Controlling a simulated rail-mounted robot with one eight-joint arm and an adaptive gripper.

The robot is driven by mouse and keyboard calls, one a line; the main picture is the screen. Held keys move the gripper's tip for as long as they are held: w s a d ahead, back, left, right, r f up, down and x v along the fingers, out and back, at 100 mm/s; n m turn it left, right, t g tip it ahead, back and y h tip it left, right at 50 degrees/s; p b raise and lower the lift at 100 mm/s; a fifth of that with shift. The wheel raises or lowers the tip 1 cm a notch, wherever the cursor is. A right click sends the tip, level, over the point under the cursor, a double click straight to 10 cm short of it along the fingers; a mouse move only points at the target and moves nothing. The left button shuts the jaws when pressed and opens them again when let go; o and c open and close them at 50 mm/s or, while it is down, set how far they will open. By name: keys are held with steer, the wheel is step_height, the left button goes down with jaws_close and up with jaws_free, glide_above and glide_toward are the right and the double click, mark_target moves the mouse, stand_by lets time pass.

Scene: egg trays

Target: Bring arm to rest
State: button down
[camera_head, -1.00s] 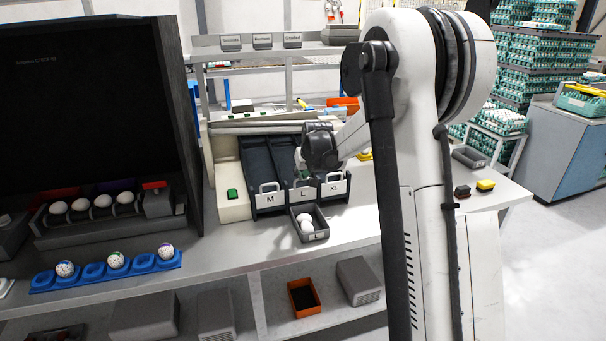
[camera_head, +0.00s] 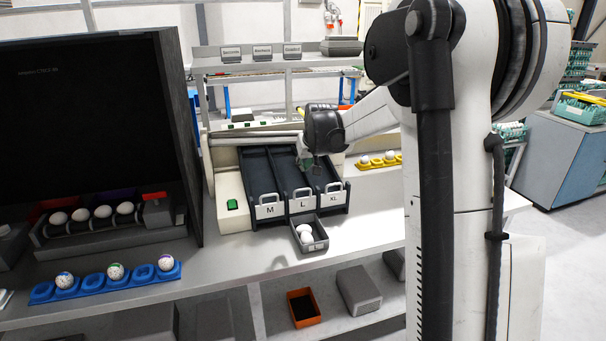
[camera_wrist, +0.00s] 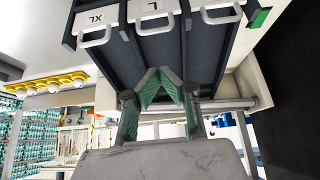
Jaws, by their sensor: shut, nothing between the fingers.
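My gripper (camera_head: 309,163) hangs over the L and XL lanes of the dark sorting chute (camera_head: 258,185) in the head view. In the wrist view my gripper (camera_wrist: 161,72) has its green-padded fingers brought together at the tips, with nothing between them. The chute lanes (camera_wrist: 158,55) lie beyond the fingertips, with the L and XL labels near the top. My arm reaches in from the right and hides part of the bench behind it.
A small grey tray (camera_head: 322,243) with white eggs sits before the chute. A blue egg holder (camera_head: 92,285) with several marked eggs is at the left. A yellow egg holder (camera_head: 364,166) stands right of the chute. A dark cabinet (camera_head: 186,120) rises at the left.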

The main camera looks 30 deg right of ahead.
steer(key=shift+v, duration=2)
steer(key=shift+s, duration=0.1)
steer(key=s+a+r+n+b, duration=0.1)
steer(key=s+a+r, duration=0.1)
steer(key=s+a, duration=0.65)
steer(key=s+a+r, duration=0.3)
steer(key=s+a, duration=0.2)
steer(key=s, duration=0.6)
steer(key=s+a+f, duration=0.3)
steer(key=s+f, duration=0.1)
steer(key=s, duration=0.5)
steer(key=s+a+f+n+y+b, duration=0.1)
steer(key=s+a+f, duration=0.2)
steer(key=s, duration=0.7)
steer(key=shift+a+f+t, duration=0.3)
steer(key=shift+a+f, duration=0.1)
steer(key=shift+a, duration=0.4)
